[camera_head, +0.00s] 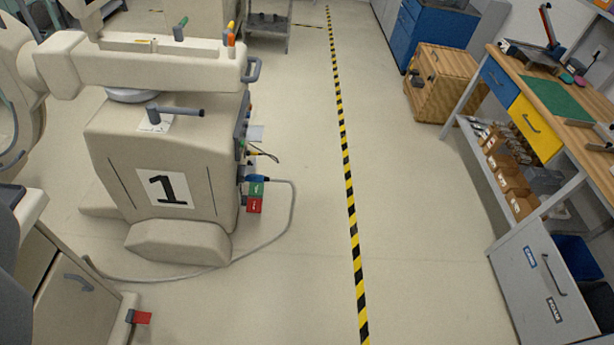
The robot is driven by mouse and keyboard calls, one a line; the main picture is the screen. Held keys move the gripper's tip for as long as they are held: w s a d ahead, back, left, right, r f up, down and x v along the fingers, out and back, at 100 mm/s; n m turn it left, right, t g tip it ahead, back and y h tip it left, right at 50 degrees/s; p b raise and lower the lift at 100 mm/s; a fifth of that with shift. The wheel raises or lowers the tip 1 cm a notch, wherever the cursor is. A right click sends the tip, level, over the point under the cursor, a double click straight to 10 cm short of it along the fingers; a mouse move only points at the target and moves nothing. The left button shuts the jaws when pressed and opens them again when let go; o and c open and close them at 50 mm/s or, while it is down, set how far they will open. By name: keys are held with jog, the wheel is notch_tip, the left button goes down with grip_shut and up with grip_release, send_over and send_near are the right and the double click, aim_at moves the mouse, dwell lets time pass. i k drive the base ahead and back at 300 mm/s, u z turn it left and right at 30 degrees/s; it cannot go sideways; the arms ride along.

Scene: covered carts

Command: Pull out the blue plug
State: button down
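The blue plug (258,178) sits at the right side of the beige covered cart (110,160) marked with a black 1. A grey cable (294,205) runs from the plug, loops down and passes along the floor to the lower left. The plug appears seated in the cart's side, but it is too small to be sure. Green and red blocks (255,197) are just below it. Dark sockets and a thin black-and-yellow lead (263,153) are above it. My gripper is not in view.
A yellow-black floor stripe (345,160) runs down the middle, with clear floor on both sides. A workbench (560,95) with drawers stands at right, a wooden crate (440,82) beyond it. Another beige unit with a red tab (142,317) is at lower left.

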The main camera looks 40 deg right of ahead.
aim_at(251, 178)
jog(key=z, duration=0.75)
jog(key=i, duration=0.5)
jog(key=u, duration=0.15)
jog(key=k, duration=0.45)
jog(key=z, duration=0.05)
